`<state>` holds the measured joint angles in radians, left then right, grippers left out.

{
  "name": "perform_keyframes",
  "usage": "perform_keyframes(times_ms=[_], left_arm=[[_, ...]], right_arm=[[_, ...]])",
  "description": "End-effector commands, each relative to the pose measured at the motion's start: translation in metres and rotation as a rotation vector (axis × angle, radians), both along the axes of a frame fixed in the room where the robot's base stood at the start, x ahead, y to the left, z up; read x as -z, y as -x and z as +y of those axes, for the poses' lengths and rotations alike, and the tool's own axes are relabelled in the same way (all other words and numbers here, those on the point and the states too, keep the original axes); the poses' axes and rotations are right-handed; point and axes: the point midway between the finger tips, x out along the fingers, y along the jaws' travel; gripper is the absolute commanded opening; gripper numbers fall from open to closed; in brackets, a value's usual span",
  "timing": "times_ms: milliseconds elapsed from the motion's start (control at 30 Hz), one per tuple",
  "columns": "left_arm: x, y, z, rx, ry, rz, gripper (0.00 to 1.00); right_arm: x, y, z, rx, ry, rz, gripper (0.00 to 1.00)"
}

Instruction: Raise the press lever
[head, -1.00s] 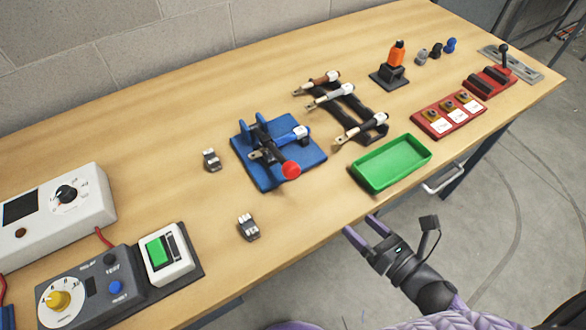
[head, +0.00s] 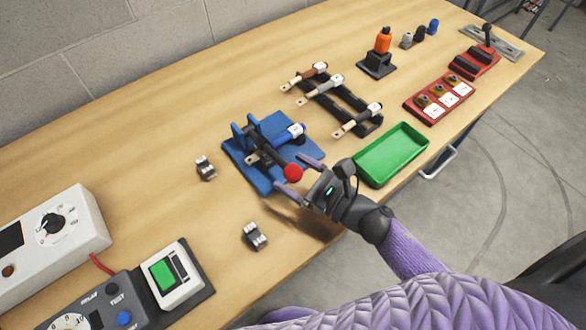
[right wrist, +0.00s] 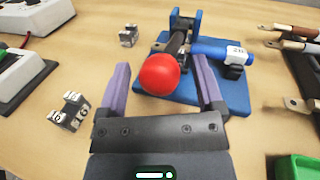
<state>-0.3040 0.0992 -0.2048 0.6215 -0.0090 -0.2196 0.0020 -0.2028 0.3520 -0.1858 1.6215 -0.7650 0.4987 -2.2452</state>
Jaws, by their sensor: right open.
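The press is a blue base plate (head: 268,183) with blue uprights and a dark lever ending in a red ball knob (head: 293,173). The lever lies low, its knob toward the table's front edge. A blue-handled part marked with a white label (head: 291,134) lies in the press. My right gripper (head: 296,176) is open at the knob. In the right wrist view the red knob (right wrist: 160,75) shows between and beyond the two purple fingers (right wrist: 160,85); I cannot tell whether they touch it. My left gripper is not in view.
A green tray (head: 424,160) stands right of my right gripper. Small grey blocks (head: 255,236) lie left of the press. A rack of handled tools (head: 372,127) stands behind it. Control boxes (head: 185,292) fill the front left. Bare table lies between the blocks and the boxes.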

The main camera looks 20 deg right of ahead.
Motion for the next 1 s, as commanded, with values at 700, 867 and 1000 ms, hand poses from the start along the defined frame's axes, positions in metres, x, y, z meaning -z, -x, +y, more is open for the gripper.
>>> perform_keyframes(times_ms=[700, 867, 1000], left_arm=[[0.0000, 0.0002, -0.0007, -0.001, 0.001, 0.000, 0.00], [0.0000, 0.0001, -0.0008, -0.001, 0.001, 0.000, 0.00], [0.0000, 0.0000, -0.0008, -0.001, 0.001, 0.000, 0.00]], right_arm=[[0.0002, -0.0048, 0.0035, 0.000, 0.000, 0.001, 0.05], [0.0003, -0.0048, 0.0034, 0.000, 0.000, 0.001, 0.00], [0.0003, -0.0048, 0.0034, 0.000, 0.000, 0.001, 0.00]])
